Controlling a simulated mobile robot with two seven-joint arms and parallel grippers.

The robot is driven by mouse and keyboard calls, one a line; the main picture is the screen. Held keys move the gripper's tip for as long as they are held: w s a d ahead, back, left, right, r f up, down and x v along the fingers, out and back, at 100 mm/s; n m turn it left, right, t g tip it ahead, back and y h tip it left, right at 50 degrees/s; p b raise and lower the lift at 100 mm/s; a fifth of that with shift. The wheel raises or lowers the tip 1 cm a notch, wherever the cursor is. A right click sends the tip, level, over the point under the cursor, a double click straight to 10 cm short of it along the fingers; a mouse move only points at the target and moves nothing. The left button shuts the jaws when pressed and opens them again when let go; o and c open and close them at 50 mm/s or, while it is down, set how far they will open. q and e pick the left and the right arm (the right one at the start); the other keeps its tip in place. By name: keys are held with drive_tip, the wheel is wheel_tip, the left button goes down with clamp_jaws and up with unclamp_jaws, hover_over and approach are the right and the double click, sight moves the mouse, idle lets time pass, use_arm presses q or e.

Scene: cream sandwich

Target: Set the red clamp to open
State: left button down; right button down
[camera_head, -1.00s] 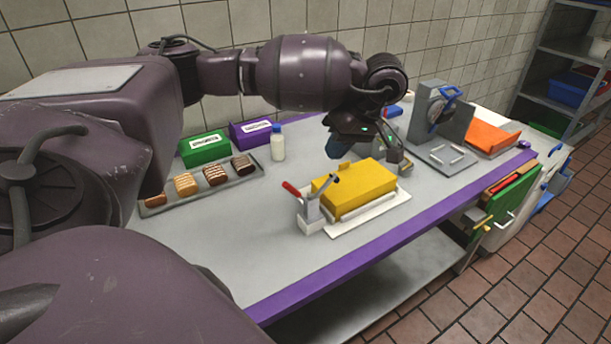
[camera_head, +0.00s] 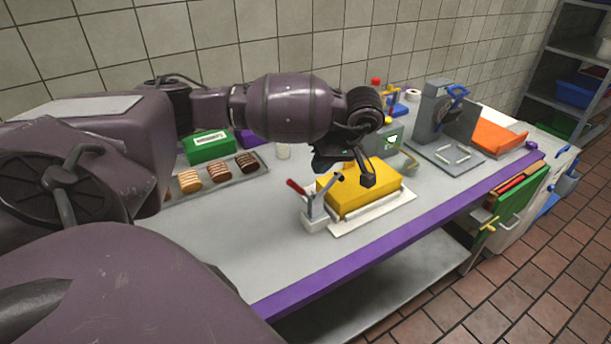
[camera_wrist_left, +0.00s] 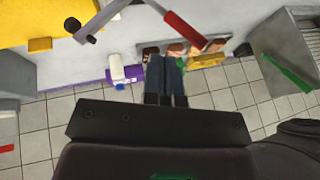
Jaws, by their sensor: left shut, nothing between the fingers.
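The red clamp is a grey metal toggle clamp (camera_head: 314,213) with a red-tipped handle (camera_head: 297,187) that leans up and to the left. Its arm with a dark tip reaches toward the yellow block (camera_head: 362,192). In the left wrist view the red handle (camera_wrist_left: 185,31) shows near the top, just beyond my fingertips. My left gripper (camera_head: 323,162) is shut and empty, above and behind the clamp in the head view. Its dark fingers also show in the left wrist view (camera_wrist_left: 167,62), with no clear contact with the handle. My right gripper is not in view.
The yellow block rests on a white board (camera_head: 372,213). A tray (camera_head: 237,179) with several chocolate-striped pieces and a green box (camera_head: 208,146) stand at the left. A grey slicer (camera_head: 440,130) stands at the right. The front left tabletop (camera_head: 235,240) is clear.

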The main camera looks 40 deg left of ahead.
sight(301, 191)
use_arm(q)
drive_tip(key=s+a+f, duration=0.1)
drive_tip(key=s+a+f+p, duration=0.1)
drive_tip(key=s, duration=0.1)
drive_tip(key=shift+f, duration=0.4)
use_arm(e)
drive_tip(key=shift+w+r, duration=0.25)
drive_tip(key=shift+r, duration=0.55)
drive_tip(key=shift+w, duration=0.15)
